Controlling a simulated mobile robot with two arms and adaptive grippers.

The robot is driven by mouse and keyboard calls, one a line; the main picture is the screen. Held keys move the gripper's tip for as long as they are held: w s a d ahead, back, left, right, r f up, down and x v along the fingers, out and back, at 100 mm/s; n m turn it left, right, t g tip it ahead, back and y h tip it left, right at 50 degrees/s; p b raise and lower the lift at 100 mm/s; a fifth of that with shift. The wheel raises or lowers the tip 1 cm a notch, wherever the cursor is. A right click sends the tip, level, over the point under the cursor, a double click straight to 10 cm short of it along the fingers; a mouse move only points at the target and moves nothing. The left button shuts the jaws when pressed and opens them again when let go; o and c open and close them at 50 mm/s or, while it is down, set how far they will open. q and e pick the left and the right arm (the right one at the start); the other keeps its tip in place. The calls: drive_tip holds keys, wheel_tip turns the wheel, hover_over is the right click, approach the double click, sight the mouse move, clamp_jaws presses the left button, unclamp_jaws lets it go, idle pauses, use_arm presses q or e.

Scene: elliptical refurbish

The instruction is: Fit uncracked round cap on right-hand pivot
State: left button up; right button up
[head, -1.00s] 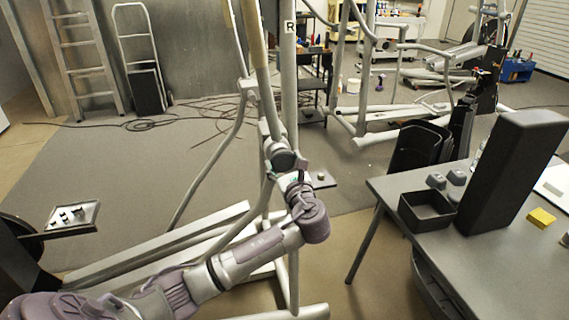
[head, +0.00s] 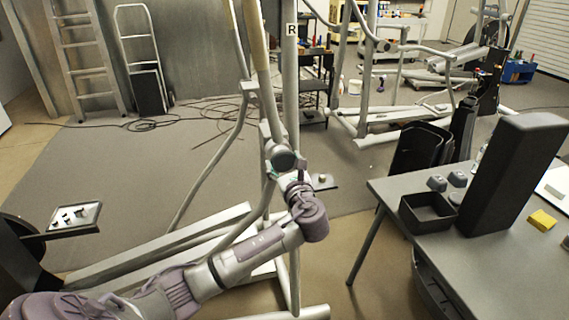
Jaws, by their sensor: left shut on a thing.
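A dark round cap (head: 283,161) sits at the pivot joint of the elliptical's upright (head: 291,100), which carries an "R" label near its top. My left gripper (head: 291,176) is just below the cap, at the pivot, and is shut on it. My own wrist hides most of the fingers and the lower side of the joint. I cannot tell whether the cap is fully seated or only held against the pivot. No crack shows on the cap at this size. My right gripper is not in view.
A grey table (head: 500,275) at the right holds a black open tray (head: 428,213), a tall dark box (head: 510,175), small grey caps (head: 457,179) and a yellow block (head: 542,220). A small tray of hardware (head: 75,217) is at the left. Cables lie on the floor behind.

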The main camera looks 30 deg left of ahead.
use_arm(q)
drive_tip(key=shift+w+a+r, duration=0.1)
drive_tip(key=shift+w+a, duration=0.2)
drive_tip(key=shift+a, duration=0.1)
idle(0.8)
drive_tip(key=o, duration=1.6)
drive_tip(key=shift+w, duration=0.1)
drive_tip(key=shift+o, duration=0.2)
drive_tip(key=v, duration=1.2)
